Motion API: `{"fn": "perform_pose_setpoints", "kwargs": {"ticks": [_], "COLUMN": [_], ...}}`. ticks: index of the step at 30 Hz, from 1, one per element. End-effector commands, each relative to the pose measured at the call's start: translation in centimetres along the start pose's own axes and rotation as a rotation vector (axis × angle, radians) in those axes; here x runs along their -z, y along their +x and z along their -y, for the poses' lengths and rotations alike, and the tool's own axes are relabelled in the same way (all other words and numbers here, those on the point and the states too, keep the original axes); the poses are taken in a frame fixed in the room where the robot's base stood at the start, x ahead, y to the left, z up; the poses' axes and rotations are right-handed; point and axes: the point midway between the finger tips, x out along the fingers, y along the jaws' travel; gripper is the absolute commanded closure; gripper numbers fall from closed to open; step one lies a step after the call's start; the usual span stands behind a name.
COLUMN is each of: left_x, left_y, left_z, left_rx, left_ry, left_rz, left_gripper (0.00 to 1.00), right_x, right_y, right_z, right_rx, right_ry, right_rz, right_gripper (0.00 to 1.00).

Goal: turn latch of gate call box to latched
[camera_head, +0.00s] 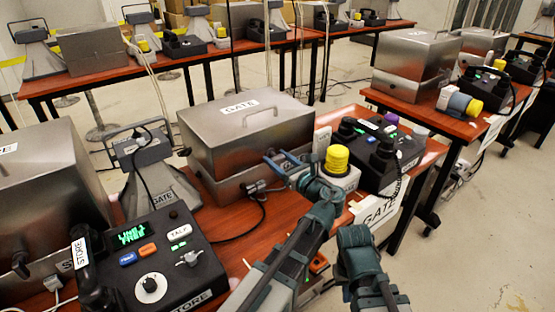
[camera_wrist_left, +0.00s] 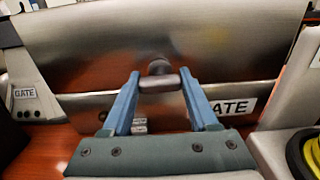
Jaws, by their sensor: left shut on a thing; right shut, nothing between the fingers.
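The gate call box is a brushed-metal case (camera_head: 250,135) with a lid handle and GATE labels, in the middle of the head view. Its latch (camera_wrist_left: 158,78), a dark grey knob with a short crossbar, sits on the front face where lid and base meet. The crossbar lies about level in the left wrist view. My left gripper (camera_wrist_left: 159,82) has its blue fingers on both ends of the crossbar and is shut on it. It also shows at the box front in the head view (camera_head: 284,165). My right gripper (camera_head: 354,238) is low at the right, away from the box, its fingers hidden.
A yellow-topped beacon (camera_head: 337,158) and a black phone console (camera_head: 385,155) stand right of the box. A STORE console (camera_head: 155,265) and another metal case (camera_head: 50,190) are at left. A black cable (camera_head: 245,230) lies on the tabletop before the box.

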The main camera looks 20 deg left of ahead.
Motion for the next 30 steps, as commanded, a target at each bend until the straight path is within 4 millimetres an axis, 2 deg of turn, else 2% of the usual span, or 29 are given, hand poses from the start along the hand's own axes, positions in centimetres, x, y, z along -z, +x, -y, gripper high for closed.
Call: {"fn": "perform_pose_setpoints", "kwargs": {"ticks": [1, 5, 6, 17, 30], "left_x": [0.0, 0.0, 0.0, 0.0, 0.0], "left_y": [0.0, 0.0, 0.0, 0.01, 0.0], "left_z": [0.0, 0.0, 0.0, 0.0, -0.01], "left_rx": [0.0, 0.0, 0.0, 0.0, 0.0], "left_ry": [0.0, 0.0, 0.0, -0.09, -0.477], "left_rz": [0.0, 0.0, 0.0, 0.0, 0.0], "left_gripper": [0.69, 0.93, 0.96, 0.96, 0.96], "right_x": [0.0, 0.0, 0.0, 0.0, 0.0], "right_y": [0.0, 0.0, 0.0, 0.0, 0.0], "right_z": [0.0, 0.0, 0.0, 0.0, 0.0], "right_rx": [0.0, 0.0, 0.0, 0.0, 0.0], "right_ry": [0.0, 0.0, 0.0, 0.0, 0.0], "right_rz": [0.0, 0.0, 0.0, 0.0, 0.0], "right_gripper": [1.0, 1.0, 1.0, 1.0, 1.0]}}
